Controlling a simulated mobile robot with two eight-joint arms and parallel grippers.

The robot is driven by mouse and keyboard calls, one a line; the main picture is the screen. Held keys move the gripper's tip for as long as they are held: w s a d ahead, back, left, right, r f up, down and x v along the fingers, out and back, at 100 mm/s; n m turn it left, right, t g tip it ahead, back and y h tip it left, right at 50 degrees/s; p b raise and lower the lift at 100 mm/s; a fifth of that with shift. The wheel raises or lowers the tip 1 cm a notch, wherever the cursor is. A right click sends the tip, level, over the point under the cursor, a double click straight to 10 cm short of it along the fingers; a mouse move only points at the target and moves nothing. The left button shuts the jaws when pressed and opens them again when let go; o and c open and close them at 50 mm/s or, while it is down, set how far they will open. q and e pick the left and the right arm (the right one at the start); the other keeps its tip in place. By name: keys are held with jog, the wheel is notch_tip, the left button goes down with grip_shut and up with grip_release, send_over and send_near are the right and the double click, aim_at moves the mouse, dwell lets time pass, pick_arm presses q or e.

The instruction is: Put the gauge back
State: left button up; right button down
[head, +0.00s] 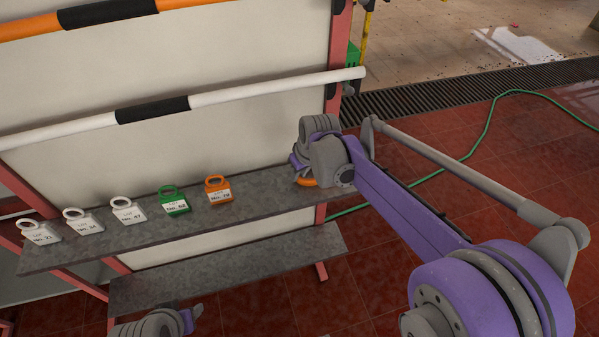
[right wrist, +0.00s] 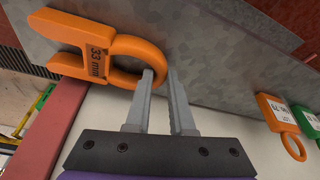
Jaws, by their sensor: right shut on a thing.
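The gauge (right wrist: 95,52) is an orange fork with a ring at one end and "33 mm" on its label. In the right wrist view, my right gripper (right wrist: 160,72) is shut on the ring, one finger on each side of its band. The gauge is over the right end of the grey shelf (head: 262,193); I cannot tell whether it touches. In the head view, the right gripper (head: 300,172) mostly hides the gauge, and only a bit of orange (head: 306,183) shows. My left gripper (head: 196,311) is at the bottom edge, its jaws too small to read.
A row of labelled tags with rings stands on the shelf: white ones (head: 85,222), a green one (head: 174,201) and an orange one (head: 219,191). A lower shelf (head: 230,268) is below. White (head: 225,94) and orange (head: 30,28) bars cross the panel above. A green hose (head: 490,118) lies on the floor.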

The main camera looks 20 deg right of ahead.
jog(key=c, duration=0.8)
grip_release()
jog(key=shift+f, duration=0.1)
jog(key=shift+r, duration=0.3)
jog(key=p+v, duration=0.2)
jog(key=v, duration=1)
jog(key=s+f+m, duration=0.1)
jog(key=s+f, duration=0.3)
jog(key=s, duration=0.4)
jog(key=s+d+f+m+t, duration=0.1)
jog(key=s+f, duration=0.3)
jog(key=s, duration=0.4)
jog(key=s+d+f+m+h, duration=0.1)
jog(key=s+f, duration=0.3)
jog(key=s, duration=0.4)
jog(key=shift+d+f, duration=0.1)
jog(key=shift+f, duration=0.2)
jog(key=shift+w, duration=0.1)
